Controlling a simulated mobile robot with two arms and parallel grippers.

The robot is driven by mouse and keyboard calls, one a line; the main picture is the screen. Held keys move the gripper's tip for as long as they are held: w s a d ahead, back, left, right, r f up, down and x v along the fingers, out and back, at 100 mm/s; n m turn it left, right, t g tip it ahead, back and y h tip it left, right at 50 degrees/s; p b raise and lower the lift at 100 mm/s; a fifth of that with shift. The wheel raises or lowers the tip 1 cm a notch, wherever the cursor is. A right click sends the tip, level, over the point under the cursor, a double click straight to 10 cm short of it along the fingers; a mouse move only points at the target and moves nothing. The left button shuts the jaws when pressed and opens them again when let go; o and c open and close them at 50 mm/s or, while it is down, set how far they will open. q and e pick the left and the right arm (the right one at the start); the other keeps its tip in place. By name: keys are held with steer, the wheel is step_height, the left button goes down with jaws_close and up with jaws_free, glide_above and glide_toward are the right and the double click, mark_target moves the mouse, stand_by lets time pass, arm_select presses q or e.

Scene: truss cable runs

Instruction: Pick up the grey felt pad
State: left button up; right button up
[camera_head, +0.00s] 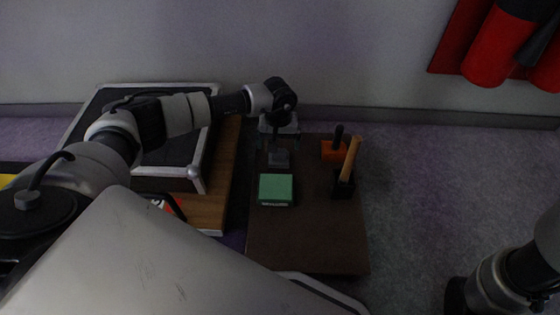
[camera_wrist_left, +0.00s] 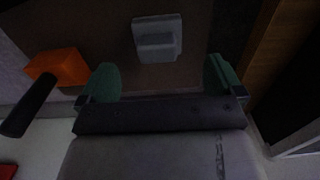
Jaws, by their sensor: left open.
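A small grey piece that looks like the grey felt pad (camera_head: 278,158) lies on the brown board (camera_head: 305,240), towards its far end. In the left wrist view the pad (camera_wrist_left: 157,38) shows a squarish outline with a raised or darker part; its thickness is hard to tell. My left gripper (camera_head: 280,128) is over the far end of the board, just beyond the pad in the head view. In the left wrist view its green-tipped fingers (camera_wrist_left: 162,80) are apart, with nothing between them. The pad lies ahead of the gap, apart from both fingers. My right gripper is not seen.
A green box (camera_head: 276,188) sits on the board nearer me. An orange block with a black handle (camera_head: 333,151) and a wooden-handled tool (camera_head: 348,165) stand at the right. A metal-edged black case (camera_head: 175,170) is at the left.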

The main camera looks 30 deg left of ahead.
mark_target(279, 150)
arm_select(q)
steer(key=shift+f, duration=0.65)
step_height(279, 150, down, 5)
steer(key=b, duration=0.5)
steer(key=shift+s+d, duration=0.1)
steer(key=shift+d, duration=0.05)
steer(key=shift+c, duration=0.2)
steer(key=c, duration=1)
